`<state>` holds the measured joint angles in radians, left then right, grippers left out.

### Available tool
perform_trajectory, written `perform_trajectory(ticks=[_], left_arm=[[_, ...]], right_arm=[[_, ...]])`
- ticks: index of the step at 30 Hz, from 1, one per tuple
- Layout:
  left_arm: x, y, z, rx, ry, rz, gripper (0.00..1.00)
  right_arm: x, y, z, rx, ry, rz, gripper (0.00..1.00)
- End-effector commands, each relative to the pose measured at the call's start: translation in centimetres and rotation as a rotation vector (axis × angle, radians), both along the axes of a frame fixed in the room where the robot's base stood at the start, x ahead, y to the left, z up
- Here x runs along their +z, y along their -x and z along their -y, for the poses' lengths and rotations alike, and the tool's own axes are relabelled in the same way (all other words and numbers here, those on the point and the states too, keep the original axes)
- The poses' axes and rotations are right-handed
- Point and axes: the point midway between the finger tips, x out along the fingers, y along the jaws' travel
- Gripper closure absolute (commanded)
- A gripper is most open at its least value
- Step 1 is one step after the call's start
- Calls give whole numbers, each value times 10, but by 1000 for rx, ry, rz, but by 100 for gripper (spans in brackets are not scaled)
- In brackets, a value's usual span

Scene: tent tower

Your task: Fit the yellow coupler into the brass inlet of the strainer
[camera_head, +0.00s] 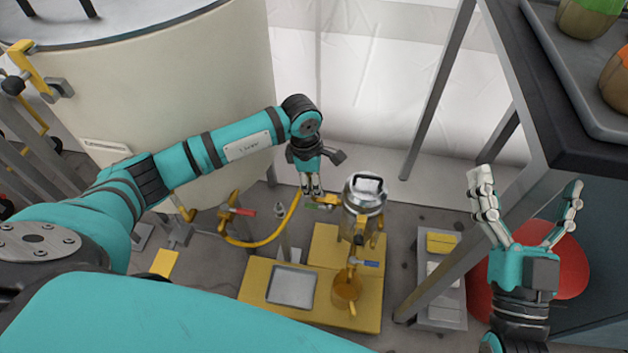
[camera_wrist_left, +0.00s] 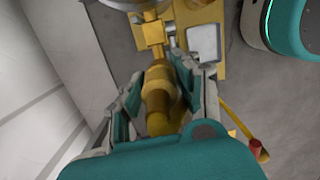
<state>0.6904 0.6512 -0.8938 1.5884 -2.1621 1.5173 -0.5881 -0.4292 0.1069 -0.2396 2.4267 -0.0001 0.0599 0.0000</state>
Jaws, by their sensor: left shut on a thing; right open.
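The strainer (camera_head: 363,192) is a silvery canister with a top handle, standing upright on a yellow base. Its brass inlet (camera_head: 329,199) points left toward my left gripper; it also shows at the top of the left wrist view (camera_wrist_left: 152,32). My left gripper (camera_head: 312,190) is shut on the yellow coupler (camera_wrist_left: 158,95), which is mostly hidden by the fingers in the head view. The coupler looks roughly in line with the inlet and very close; I cannot tell whether it is seated. My right gripper (camera_head: 528,180) is open and empty at the right.
A yellow hose (camera_head: 262,240) curves from near my left gripper to a red-handled valve (camera_head: 236,210). A blue-handled brass valve (camera_head: 349,283) and a grey tray (camera_head: 291,287) are on the base. A large cream tank (camera_head: 190,90) stands behind left; a dark table (camera_head: 570,130) stands right.

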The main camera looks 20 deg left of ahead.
Motion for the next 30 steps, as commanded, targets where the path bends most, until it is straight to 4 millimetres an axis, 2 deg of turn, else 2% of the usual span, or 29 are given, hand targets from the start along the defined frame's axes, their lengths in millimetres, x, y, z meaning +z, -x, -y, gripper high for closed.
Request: perform_trajectory(ticks=[8,9,15,24,30], left_arm=[[-2,0,0,0,0,0,100],[-2,0,0,0,0,0,67],[-2,0,0,0,0,0,41],[0,0,0,0,0,0,41],[27,0,-4,-2,-1,4,41]], right_arm=[[5,3,0,3,-11,36,0],[7,4,0,2,-12,42,0],[7,4,0,2,-13,45,0],[8,3,1,1,-11,44,0],[8,3,0,1,-12,41,0]])
